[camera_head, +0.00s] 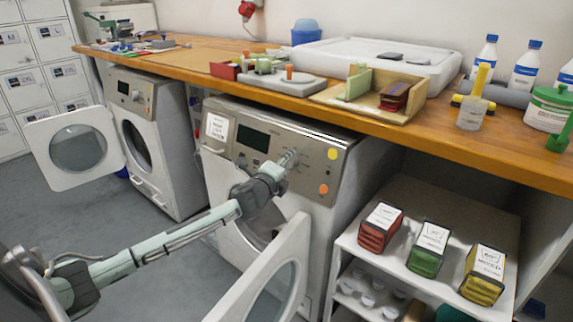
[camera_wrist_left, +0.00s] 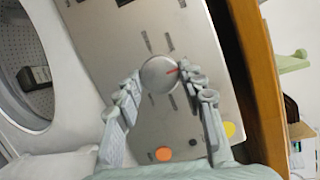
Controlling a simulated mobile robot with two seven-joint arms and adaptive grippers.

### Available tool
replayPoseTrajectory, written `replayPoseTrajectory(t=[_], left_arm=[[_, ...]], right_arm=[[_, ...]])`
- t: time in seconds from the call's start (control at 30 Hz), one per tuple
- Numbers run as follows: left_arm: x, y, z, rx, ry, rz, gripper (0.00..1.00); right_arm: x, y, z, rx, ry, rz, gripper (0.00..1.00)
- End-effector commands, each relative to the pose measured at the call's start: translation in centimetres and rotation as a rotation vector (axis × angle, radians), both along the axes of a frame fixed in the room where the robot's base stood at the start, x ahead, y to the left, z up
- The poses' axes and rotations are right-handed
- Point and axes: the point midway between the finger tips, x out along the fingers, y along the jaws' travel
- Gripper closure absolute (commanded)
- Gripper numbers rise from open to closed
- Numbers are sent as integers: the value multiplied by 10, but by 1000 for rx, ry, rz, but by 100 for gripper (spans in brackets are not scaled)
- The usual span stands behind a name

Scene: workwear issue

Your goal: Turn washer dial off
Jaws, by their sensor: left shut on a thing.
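The washer (camera_head: 330,215) under the bench is the one at my left gripper (camera_head: 288,160). Its round silver dial (camera_wrist_left: 158,74) has a red pointer mark toward the right in the left wrist view. In that view the fingers of my left gripper (camera_wrist_left: 160,82) lie on either side of the dial, shut on it. In the head view the gripper largely hides the dial. The washer's door (camera_head: 265,280) stands open below my arm. My right gripper is not in view.
A second washer (camera_head: 165,145) with its door (camera_head: 77,148) open stands to the left. The wooden bench (camera_head: 445,120) runs above both. A shelf (camera_head: 395,255) with red, green and yellow packs is at right. Yellow and orange round stickers mark the panel.

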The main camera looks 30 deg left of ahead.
Motion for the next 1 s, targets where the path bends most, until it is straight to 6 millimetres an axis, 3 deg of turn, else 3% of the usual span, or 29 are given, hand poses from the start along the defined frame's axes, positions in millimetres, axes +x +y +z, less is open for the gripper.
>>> replayPoseTrajectory(t=[0.07, 0.1, 0.23, 0.63, 1.0], left_arm=[[0, 3, 1, 2, -2, 5, 90], [0, 3, 1, 3, -2, 5, 56], [0, 2, 1, 3, -1, 3, 40], [-8, -1, 1, 3, 0, 0, 40], [-79, -18, 13, 3, 3, 0, 40]], right_arm=[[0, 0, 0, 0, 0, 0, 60], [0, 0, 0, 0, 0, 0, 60], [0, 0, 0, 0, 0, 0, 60], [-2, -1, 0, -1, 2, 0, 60], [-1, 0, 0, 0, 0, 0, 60]])
